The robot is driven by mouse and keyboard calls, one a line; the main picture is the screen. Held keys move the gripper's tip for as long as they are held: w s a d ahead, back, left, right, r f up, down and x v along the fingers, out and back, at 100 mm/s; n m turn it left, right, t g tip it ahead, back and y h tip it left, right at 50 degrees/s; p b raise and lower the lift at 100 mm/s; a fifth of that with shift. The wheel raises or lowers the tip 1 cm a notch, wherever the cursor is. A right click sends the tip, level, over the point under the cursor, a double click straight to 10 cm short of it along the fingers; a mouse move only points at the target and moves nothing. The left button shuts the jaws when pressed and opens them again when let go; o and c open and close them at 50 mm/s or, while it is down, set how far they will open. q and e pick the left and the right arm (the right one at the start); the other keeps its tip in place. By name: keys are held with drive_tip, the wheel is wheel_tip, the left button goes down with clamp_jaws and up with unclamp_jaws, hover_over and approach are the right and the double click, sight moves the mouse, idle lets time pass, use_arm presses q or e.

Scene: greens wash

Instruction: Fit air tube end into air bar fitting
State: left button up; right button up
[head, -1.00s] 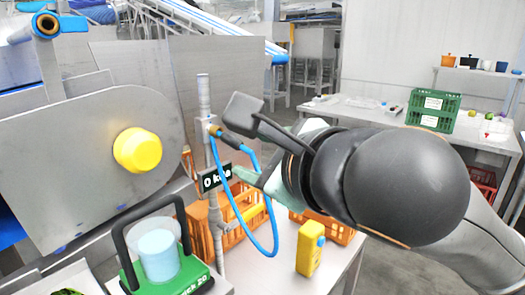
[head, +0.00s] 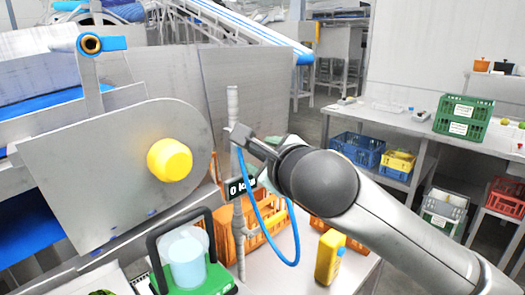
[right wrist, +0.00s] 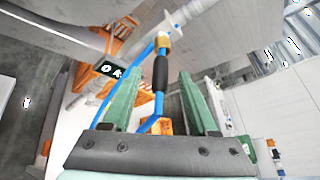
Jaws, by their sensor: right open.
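My right gripper (right wrist: 157,92) is open, its two green fingers on either side of the blue air tube (right wrist: 158,106). The tube's black sleeve (right wrist: 160,72) lies just beyond the fingertips, with a brass piece (right wrist: 163,43) at its far end. The brass piece is close against the pale air bar (right wrist: 183,14); I cannot tell how far it is seated. In the head view the air bar (head: 233,108) stands upright and the blue tube (head: 262,232) hangs from it in a loop. My right arm hides the fingers and fitting there. My left gripper is out of view.
A black number sign (head: 240,187) is beside the bar. Orange crates (head: 253,238), a yellow device (head: 329,257) and a green scale with a clear container (head: 187,262) sit close below. A steel machine with a yellow knob (head: 170,160) stands left.

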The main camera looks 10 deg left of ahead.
drive_tip(key=shift+w, duration=0.1)
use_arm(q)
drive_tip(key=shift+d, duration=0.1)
use_arm(e)
clamp_jaws()
idle(0.4)
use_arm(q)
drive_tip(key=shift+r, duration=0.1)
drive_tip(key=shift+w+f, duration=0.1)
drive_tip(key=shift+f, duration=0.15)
use_arm(e)
drive_tip(key=shift+d, duration=0.15)
use_arm(q)
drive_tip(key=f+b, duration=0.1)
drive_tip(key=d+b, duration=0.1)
drive_tip(key=b, duration=0.1)
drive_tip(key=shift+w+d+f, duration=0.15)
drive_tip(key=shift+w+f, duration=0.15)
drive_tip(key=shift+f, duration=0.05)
use_arm(e)
drive_tip(key=s+d, duration=0.2)
drive_tip(key=d, duration=0.1)
drive_tip(key=shift+s+d, duration=0.25)
drive_tip(key=shift+s, duration=0.1)
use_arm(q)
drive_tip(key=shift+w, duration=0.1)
use_arm(e)
drive_tip(key=shift+d+r, duration=0.1)
drive_tip(key=shift+d, duration=0.05)
